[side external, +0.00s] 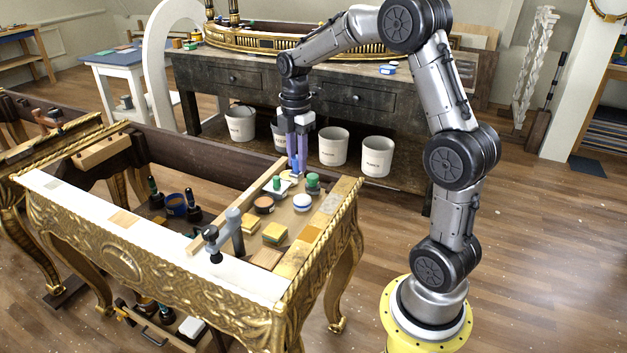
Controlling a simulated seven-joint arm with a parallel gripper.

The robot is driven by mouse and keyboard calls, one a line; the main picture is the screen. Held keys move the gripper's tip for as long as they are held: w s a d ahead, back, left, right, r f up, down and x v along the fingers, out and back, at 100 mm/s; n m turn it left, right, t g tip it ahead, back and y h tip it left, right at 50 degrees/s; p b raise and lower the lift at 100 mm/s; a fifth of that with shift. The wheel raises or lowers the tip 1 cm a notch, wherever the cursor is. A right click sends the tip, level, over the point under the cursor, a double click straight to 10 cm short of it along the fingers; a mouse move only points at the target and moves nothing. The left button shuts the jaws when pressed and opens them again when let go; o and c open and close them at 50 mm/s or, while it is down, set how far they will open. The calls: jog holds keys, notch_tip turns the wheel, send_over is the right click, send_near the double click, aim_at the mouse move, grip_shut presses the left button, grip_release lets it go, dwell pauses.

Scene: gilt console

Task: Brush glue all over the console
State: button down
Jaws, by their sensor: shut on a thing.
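The console (120,262) is a carved gilt frame with curved legs, standing at the left and front. Its front rail has a white top surface (155,232) with a few tan patches. My gripper (296,168) points down over the board (300,222) at the console's right end, among small pots and blocks. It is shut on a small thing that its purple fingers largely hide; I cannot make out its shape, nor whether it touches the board. No brush can be told clearly.
On the board are a green-topped jar (313,183), a white-lidded pot (302,202), a brown pot (264,204), yellow sponges (274,233) and a grey clamp (232,232). Bins (376,156) stand under the dark workbench (235,78) behind.

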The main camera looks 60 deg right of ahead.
jog(key=w+d+f, duration=0.2)
jog(key=w+d, duration=0.1)
jog(key=w, duration=0.7)
jog(key=shift+w+d+f, duration=0.1)
jog(key=shift+w+f, duration=0.45)
jog(key=shift+f, duration=1.3)
jog(key=shift+w+d+f, duration=0.15)
jog(key=shift+w+f, duration=0.45)
jog(key=shift+f, duration=1.25)
jog(key=shift+w+d+f, duration=0.1)
jog(key=shift+w+f, duration=0.45)
jog(key=shift+f, duration=1.3)
jog(key=shift+f, duration=0.6)
jog(key=shift+r, duration=0.1)
notch_tip(320, 180, up, 7)
